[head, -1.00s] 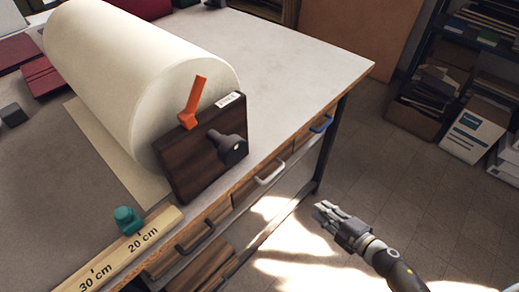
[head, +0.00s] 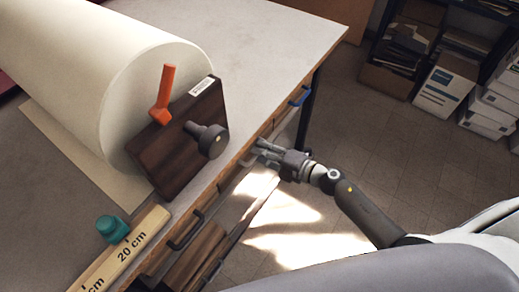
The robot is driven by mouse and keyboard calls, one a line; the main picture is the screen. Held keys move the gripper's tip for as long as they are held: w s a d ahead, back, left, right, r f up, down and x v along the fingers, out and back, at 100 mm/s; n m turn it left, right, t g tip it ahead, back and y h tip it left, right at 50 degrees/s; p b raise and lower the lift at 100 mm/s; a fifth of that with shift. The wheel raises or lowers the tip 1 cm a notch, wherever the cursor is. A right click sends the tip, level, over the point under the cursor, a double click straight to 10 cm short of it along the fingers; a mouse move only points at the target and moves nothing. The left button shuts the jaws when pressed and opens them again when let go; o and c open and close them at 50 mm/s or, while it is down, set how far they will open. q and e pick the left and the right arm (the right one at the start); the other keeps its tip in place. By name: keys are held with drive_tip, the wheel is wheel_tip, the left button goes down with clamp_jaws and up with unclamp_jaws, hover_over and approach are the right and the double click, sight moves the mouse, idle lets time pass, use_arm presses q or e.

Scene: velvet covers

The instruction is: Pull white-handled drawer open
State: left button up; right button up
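The white-handled drawer (head: 232,178) is in the front edge of the workbench in the head view, between the drawers with the black and blue handles. It looks closed. Its pale handle (head: 246,161) is partly hidden by my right gripper (head: 263,153). The gripper comes from the right, with its fingers at the handle. I cannot tell whether the fingers are closed around the handle or only beside it. My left gripper is not in view.
A black handle (head: 186,232) and a blue handle (head: 300,96) are on the neighbouring drawers. A big cream roll (head: 110,60) with a dark wooden end block (head: 175,150) stands on the bench. Open floor (head: 390,150) lies to the right.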

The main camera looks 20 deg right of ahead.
drive_tip(key=shift+w+a+f, duration=0.15)
drive_tip(key=shift+w+a, duration=0.25)
drive_tip(key=shift+w, duration=0.1)
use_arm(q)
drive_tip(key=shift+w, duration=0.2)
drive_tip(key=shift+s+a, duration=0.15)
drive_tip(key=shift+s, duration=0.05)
use_arm(e)
clamp_jaws()
drive_tip(key=shift+s, duration=0.1)
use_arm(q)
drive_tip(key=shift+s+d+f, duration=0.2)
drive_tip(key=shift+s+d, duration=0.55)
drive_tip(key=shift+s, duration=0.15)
use_arm(e)
drive_tip(key=f+v, duration=0.3)
drive_tip(key=v, duration=1)
drive_tip(key=s+f+v, duration=0.1)
drive_tip(key=f+v, duration=0.1)
drive_tip(key=v, duration=1.1)
drive_tip(key=shift+s+d+f, duration=0.3)
drive_tip(key=shift+d, duration=0.35)
